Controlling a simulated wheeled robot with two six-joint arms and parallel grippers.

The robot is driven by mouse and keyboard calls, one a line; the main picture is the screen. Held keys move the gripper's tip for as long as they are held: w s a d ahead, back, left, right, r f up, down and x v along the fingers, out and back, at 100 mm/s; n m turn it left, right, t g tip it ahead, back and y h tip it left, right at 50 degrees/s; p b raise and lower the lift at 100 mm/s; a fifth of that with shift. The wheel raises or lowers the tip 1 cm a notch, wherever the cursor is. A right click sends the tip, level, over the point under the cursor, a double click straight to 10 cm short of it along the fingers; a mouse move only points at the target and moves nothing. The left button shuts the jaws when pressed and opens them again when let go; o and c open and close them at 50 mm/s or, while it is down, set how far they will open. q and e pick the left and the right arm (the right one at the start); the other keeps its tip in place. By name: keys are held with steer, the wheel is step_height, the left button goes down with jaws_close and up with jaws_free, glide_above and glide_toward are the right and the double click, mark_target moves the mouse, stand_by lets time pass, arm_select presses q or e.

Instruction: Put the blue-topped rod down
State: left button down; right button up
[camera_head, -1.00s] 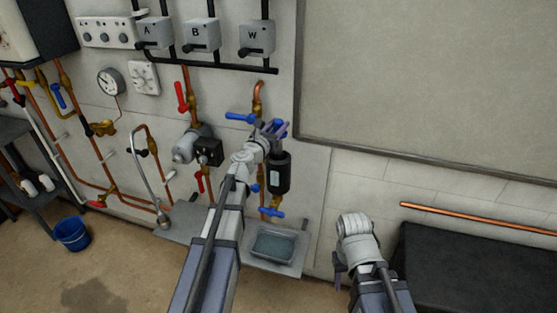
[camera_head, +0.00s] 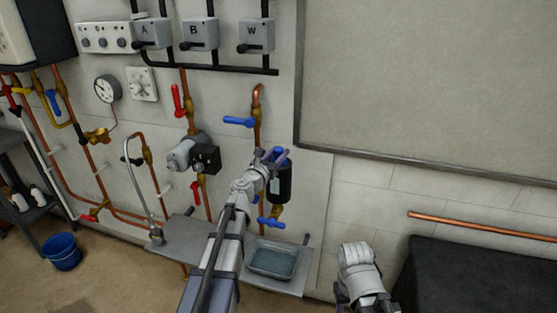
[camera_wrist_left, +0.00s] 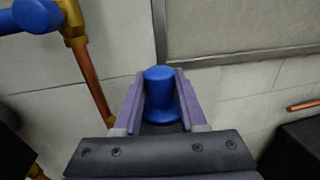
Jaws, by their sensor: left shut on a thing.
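The blue top (camera_wrist_left: 160,88) of the rod sits between the purple fingers of my left gripper in the left wrist view. My left gripper (camera_head: 274,156) is shut on this blue top, which also shows in the head view (camera_head: 283,154). It is right above a black cylindrical housing (camera_head: 284,184) on the wall pipework. The rod's lower part is hidden; I cannot tell whether it is fully seated in the housing. My right gripper (camera_head: 341,298) is low, near the picture's bottom edge, partly hidden by its wrist, and its jaws are unclear.
A blue-handled valve (camera_head: 239,121) is above the housing and another (camera_head: 271,223) is below it. A grey tray (camera_head: 272,262) stands on a shelf beneath. A black bench (camera_head: 480,275) with a copper pipe (camera_head: 480,226) above it is at right. A blue bucket (camera_head: 62,251) stands at left.

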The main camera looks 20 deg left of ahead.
arm_select(q)
steer(key=shift+r, duration=0.1)
steer(key=shift+f, duration=0.25)
steer(key=shift+c, duration=2.3)
jaws_free()
steer(key=shift+r, duration=0.1)
steer(key=shift+r, duration=0.2)
steer(key=s+a, duration=0.2)
steer(key=s, duration=0.9)
steer(key=shift+s+a, duration=0.15)
steer(key=shift+s, duration=0.25)
